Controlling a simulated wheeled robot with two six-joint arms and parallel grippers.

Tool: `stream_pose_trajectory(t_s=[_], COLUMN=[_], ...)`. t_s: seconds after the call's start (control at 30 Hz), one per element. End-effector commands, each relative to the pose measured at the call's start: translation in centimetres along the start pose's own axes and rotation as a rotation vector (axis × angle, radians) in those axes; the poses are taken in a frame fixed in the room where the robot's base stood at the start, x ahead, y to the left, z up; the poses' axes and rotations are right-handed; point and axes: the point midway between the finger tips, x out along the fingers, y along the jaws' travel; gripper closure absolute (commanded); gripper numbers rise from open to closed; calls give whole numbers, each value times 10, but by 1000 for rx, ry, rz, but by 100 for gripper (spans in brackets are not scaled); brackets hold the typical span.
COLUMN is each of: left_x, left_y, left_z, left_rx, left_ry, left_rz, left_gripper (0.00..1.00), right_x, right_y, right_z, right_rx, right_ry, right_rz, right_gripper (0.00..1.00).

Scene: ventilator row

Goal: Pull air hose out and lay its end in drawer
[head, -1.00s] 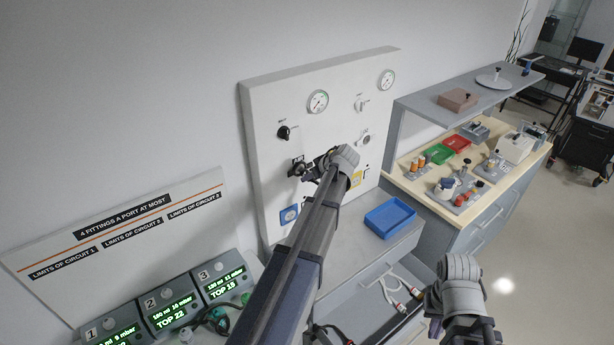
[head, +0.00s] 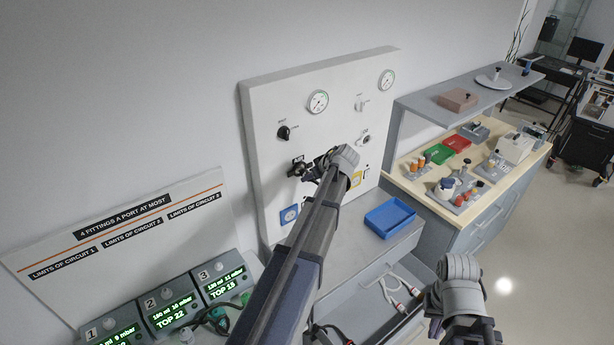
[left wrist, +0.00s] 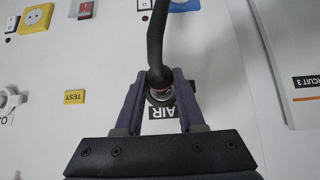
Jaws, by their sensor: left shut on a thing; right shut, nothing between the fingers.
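My left gripper (left wrist: 160,88) is shut around this hose end, close against the wall panel. In the head view my left gripper (head: 310,172) is at the panel, mostly hidden by its own wrist. The drawer (head: 352,295) below the panel's shelf is open, with pale hoses and red-tipped ends inside; my arm hides part of it. My right gripper (head: 437,325) is shut and empty, to the right of the drawer.
A blue tray (head: 390,218) stands on the shelf (head: 350,238) above the drawer. The wall panel (head: 262,130) carries gauges and knobs. Ventilator displays (head: 222,283) and cables are at lower left. A bench (head: 408,178) with several fittings stands to the right.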

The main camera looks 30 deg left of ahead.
Motion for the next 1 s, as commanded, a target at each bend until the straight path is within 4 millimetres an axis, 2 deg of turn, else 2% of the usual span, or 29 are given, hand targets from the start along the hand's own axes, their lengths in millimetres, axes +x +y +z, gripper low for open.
stream_pose_trajectory(t_s=[1.0], left_x=[-6], left_y=[0], left_z=[7], left_rx=[1], left_ry=[0], left_rz=[0], left_gripper=[100], right_x=[0], right_y=[0], right_z=[0], right_rx=[0], right_ry=[0], right_rz=[0], right_gripper=[100])
